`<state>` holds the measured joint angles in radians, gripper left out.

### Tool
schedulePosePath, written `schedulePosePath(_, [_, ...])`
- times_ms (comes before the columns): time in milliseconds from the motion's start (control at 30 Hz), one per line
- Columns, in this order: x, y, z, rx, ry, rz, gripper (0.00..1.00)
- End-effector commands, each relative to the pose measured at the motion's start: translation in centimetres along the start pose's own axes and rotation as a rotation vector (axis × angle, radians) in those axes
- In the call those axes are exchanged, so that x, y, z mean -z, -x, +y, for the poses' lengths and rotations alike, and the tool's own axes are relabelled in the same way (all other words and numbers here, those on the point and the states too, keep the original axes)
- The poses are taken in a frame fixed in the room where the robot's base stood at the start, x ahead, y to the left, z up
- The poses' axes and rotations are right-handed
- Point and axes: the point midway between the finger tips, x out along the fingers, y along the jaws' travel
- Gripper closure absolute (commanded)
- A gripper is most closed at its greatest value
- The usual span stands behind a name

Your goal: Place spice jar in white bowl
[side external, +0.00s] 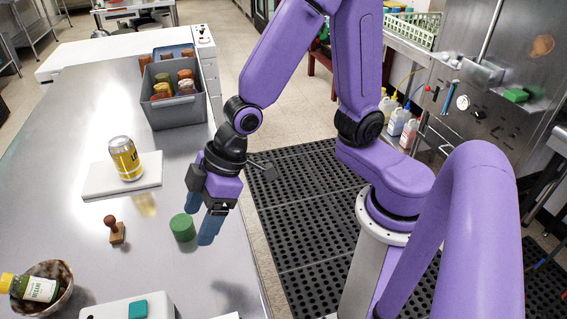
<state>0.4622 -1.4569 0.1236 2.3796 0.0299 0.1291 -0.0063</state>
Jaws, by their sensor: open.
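A small jar or bottle with a yellow cap, dark green body and pale label (40,289) lies tilted in a bowl (66,297) at the lower left. It looks like the spice jar. The bowl has a mottled brownish inside and a pale rim; it is the only bowl I see, and it does not look plainly white. My gripper (201,221) has blue fingertips, points down over the right side of the table and is open. It is well away from the bowl. Nothing is visibly held.
A green cylinder (183,228) stands beside my fingertips; I cannot tell if they touch. A wooden stamp (116,232), a yellow can (125,159) on a white board (93,182), and a grey bin (181,112) with several items stand on the metal table. A white box (105,312) is at the front.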

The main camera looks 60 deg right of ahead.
Motion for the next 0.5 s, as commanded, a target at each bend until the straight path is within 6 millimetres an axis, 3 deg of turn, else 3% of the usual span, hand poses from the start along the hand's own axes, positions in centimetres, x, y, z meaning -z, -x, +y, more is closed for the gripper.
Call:
schedulePosePath(100, [-4.9,4.3,-0.8,0.014,0.033,-0.132,0.26])
schedulePosePath(300, [-12.7,10.5,-1.7,0.022,0.088,-0.344,0.26])
schedulePosePath(500, [-16.9,13.8,-2.0,0.02,0.117,-0.46,0.26])
